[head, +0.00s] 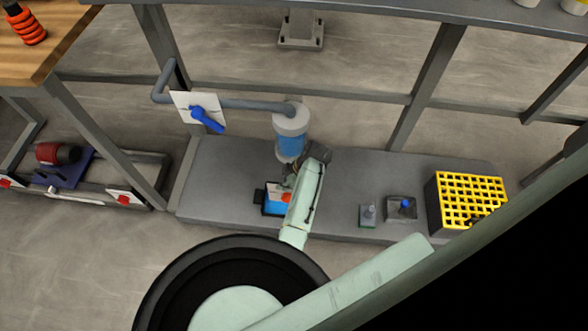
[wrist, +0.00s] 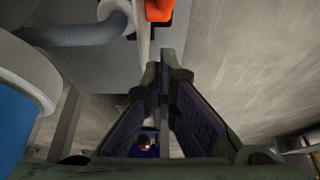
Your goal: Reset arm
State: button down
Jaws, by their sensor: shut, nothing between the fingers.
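My pale green arm reaches over the low grey platform in the head view. My gripper (head: 287,181) is small and dark there, just below the blue and white filter cylinder (head: 290,140) and by a blue box with a red knob (head: 274,203). The arm partly hides that box. In the wrist view, my gripper's fingers (wrist: 164,62) converge at their tips, shut and empty. The filter cylinder (wrist: 22,100) shows large at the left there, apart from the fingers.
A grey pipe (head: 250,104) runs from the cylinder past a white plate with a blue valve handle (head: 206,119). A yellow grid crate (head: 467,197) and two small fixtures (head: 401,208) stand on the right. A red motor (head: 58,153) sits left. Frame posts surround the platform.

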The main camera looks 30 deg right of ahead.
jog(key=b+v, duration=0.1)
jog(key=v, duration=0.9)
jog(key=shift+s+d+f+b, duration=0.15)
jog(key=shift+s+d+b, duration=0.1)
jog(key=shift+d+b, duration=0.15)
